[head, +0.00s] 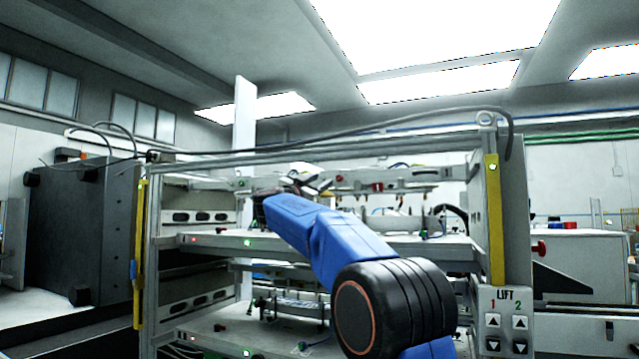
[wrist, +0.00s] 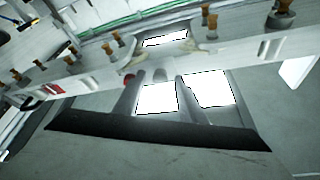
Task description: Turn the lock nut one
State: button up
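My blue arm reaches into the upper level of the metal rack, and my gripper (head: 312,182) is at its far end, small and partly hidden by the arm. Whether its fingers are open or shut does not show. In the wrist view a pale bar (wrist: 225,52) crosses at a slant, with several orange-brown knobs (wrist: 128,49) along it. I cannot tell which of them, if any, is lock nut one. No finger is clearly seen in the wrist view, and no contact with a knob shows.
The rack's shelf (head: 400,245) lies below my arm. Yellow strips (head: 493,220) mark its front posts. A lift panel (head: 505,320) with arrow buttons is at the right. A dark cabinet (head: 85,215) stands at the left. A cable (head: 330,128) runs over the top.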

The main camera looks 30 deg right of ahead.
grip_shut()
jog(key=shift+m+g, duration=0.4)
jog(key=shift+m, duration=0.5)
jog(key=shift+o, duration=1)
grip_release()
jog(key=shift+a, duration=0.15)
jog(key=v, duration=1.7)
jog(key=shift+f, duration=0.2)
